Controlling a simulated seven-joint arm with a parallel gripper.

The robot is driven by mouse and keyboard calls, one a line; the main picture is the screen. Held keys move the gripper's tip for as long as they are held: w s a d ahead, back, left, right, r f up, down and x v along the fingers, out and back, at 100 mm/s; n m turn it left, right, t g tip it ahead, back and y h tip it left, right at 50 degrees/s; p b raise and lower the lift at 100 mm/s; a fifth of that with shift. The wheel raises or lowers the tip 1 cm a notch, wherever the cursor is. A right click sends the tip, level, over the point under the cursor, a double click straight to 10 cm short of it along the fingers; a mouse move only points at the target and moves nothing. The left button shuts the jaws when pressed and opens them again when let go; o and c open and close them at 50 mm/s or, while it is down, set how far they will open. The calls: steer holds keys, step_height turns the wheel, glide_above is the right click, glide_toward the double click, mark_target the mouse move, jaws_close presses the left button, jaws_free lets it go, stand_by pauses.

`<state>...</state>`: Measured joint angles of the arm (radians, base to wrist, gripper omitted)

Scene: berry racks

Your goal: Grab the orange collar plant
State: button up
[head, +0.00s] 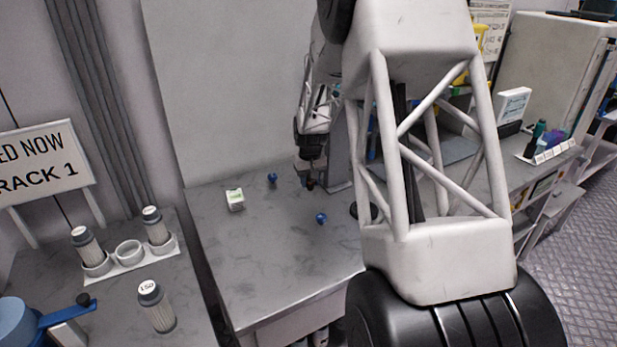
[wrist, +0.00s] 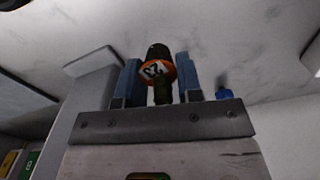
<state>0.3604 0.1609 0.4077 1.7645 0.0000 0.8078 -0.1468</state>
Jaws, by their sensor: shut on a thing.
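The orange collar plant shows in the wrist view as a dark, rounded top above an orange collar (wrist: 157,71) with a white number label, and a green part below it. My gripper (wrist: 157,77) has its two blue-grey fingers on either side of the plant and is shut on it. In the head view my gripper (head: 309,172) is small and dark, over the back right of the grey table. The plant is hard to make out there, and my arm covers much of the right side.
The table's front left is clear. At left, a white rack (head: 135,262) holds grey-capped jars.

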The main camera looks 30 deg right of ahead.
steer(key=shift+s+a, duration=0.15)
steer(key=shift+s, duration=0.25)
stand_by(1.0)
